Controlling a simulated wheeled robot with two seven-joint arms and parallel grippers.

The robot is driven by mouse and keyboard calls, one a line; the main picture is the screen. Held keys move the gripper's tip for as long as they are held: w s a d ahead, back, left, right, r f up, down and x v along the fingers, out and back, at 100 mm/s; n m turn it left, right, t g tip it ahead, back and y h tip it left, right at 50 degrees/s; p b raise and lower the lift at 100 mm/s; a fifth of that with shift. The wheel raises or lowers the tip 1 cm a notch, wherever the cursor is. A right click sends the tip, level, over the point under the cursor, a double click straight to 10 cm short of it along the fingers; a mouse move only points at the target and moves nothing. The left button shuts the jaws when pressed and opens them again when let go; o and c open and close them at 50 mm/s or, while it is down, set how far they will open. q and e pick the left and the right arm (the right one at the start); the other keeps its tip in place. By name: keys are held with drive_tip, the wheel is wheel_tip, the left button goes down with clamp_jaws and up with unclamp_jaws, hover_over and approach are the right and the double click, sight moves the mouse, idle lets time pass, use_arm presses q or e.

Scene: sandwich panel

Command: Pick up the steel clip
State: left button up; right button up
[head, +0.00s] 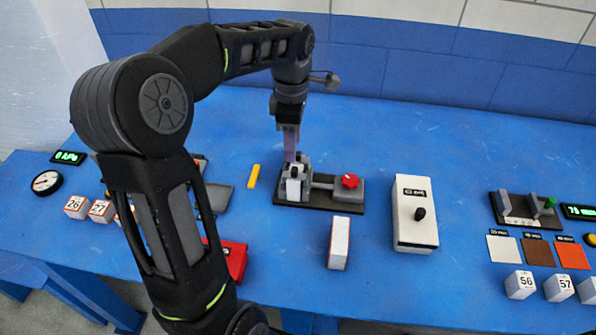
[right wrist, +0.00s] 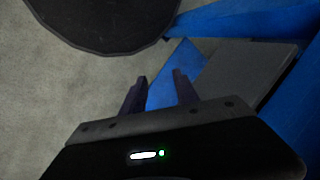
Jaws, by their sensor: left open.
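I cannot pick out the steel clip for certain in either view. My left gripper (head: 291,156) points down over the left end of a bench fixture (head: 320,201) with a red knob (head: 350,181). It is open, and its fingertips are close to the grey block (head: 302,168) there; I cannot tell whether they touch. A small white piece (head: 293,188) stands in front of that block. The fingers partly hide what lies between them. In the right wrist view my right gripper (right wrist: 160,82) is open, with nothing between its fingers.
My left arm partly hides a red box (head: 236,262). Numbered cubes (head: 520,284) stand at the right. The table's back is clear.

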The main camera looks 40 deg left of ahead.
sight(294, 169)
use_arm(q)
drive_tip(key=shift+f, duration=1.35)
drive_tip(key=shift+f, duration=0.1)
drive_tip(key=shift+d+f+p, duration=0.1)
drive_tip(key=shift+f+p, duration=0.2)
drive_tip(key=shift+p, duration=0.05)
wheel_tip(294, 169, down, 4)
drive_tip(key=shift+d+f+p, duration=0.1)
drive_tip(key=shift+f+p, duration=0.1)
drive_tip(key=shift+p, duration=0.35)
drive_tip(key=shift+c, duration=0.5)
clamp_jaws()
